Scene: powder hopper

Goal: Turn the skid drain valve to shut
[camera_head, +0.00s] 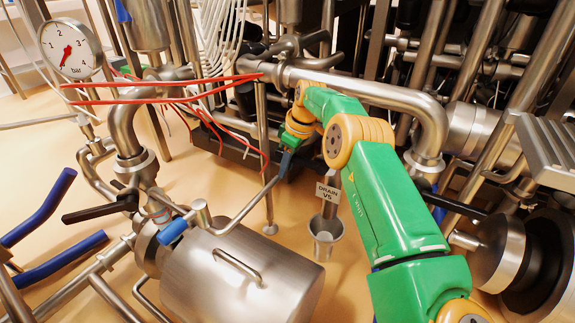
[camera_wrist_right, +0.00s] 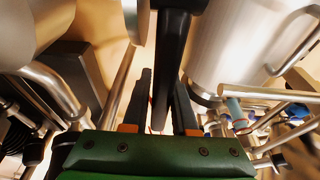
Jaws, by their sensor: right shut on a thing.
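My right gripper (camera_head: 287,158) is small and partly hidden by its own wrist in the head view. In the right wrist view its two black fingers (camera_wrist_right: 163,88) stand on either side of a black lever handle (camera_wrist_right: 172,60), and the gripper is shut on it. The handle runs from the top middle down between the fingers. In the head view a tag reading DRAIN V5 (camera_head: 328,192) hangs left of my green right arm, above a metal drain cup (camera_head: 325,240). The valve body is hidden or unclear there. My left gripper is not in view.
A steel vessel (camera_head: 240,275) with a handle stands at front left. Another black lever (camera_head: 100,207) and blue handles (camera_head: 40,210) are at the left. A pressure gauge (camera_head: 70,49) is at upper left. Dense piping crowds the back and right. Tan floor is clear around the cup.

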